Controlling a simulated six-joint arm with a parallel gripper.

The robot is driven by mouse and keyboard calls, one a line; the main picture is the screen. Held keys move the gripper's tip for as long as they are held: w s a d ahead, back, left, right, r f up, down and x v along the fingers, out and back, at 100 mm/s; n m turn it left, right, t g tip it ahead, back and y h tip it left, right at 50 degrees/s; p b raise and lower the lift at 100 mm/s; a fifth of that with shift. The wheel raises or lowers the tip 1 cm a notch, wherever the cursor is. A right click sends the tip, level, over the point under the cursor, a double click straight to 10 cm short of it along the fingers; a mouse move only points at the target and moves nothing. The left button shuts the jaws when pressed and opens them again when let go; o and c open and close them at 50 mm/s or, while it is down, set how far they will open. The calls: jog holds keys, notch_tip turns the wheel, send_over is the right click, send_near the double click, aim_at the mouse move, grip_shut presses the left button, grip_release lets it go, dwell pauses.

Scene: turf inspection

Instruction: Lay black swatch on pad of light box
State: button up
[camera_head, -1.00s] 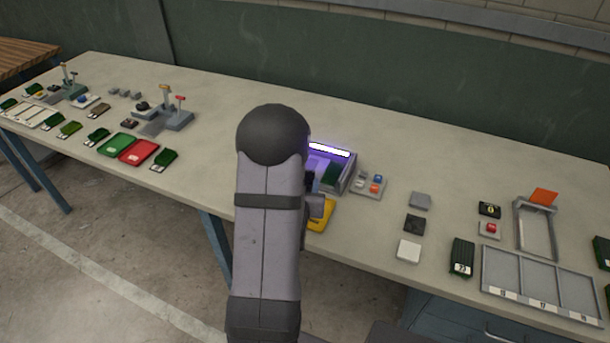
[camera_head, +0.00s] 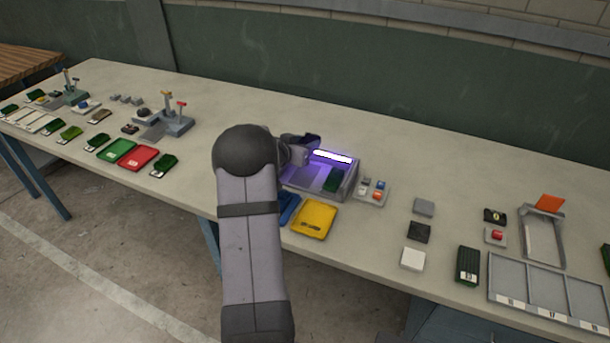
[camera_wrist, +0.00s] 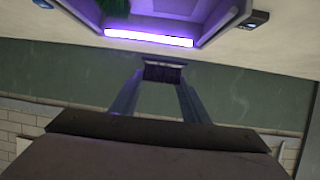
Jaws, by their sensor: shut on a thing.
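The light box (camera_head: 352,186) stands at mid-table, its white lamp bar (camera_head: 332,156) lit and its inside glowing purple. A dark green swatch (camera_head: 332,181) lies in its right part; my arm partly hides the left part. My gripper (camera_wrist: 162,72) is shut on a small dark piece (camera_wrist: 163,75), seen nearly edge-on; I cannot tell for certain whether it is the black swatch. In the head view my gripper (camera_head: 308,141) is at the box's back left, apparently above the table. The wrist view shows the lamp bar (camera_wrist: 150,37) and green turf (camera_wrist: 115,6) beyond the fingers.
A yellow tray (camera_head: 315,220) and a partly hidden blue one (camera_head: 289,208) lie before the box. A button block (camera_head: 372,192) stands at its right. Grey (camera_head: 424,207), dark (camera_head: 419,232) and white (camera_head: 413,258) tiles lie farther right. A green wall (camera_head: 400,90) rises behind the table.

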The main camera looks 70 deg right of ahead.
aim_at(303, 178)
jog(key=shift+w+a+f+n+t, duration=0.2)
jog(key=shift+f+n+t, duration=0.1)
jog(key=shift+t, duration=0.1)
jog(key=shift+f, duration=0.1)
jog(key=shift+f+p, duration=0.75)
jog(key=shift+f, duration=4.15)
jog(key=shift+f, duration=0.15)
jog(key=o, duration=1)
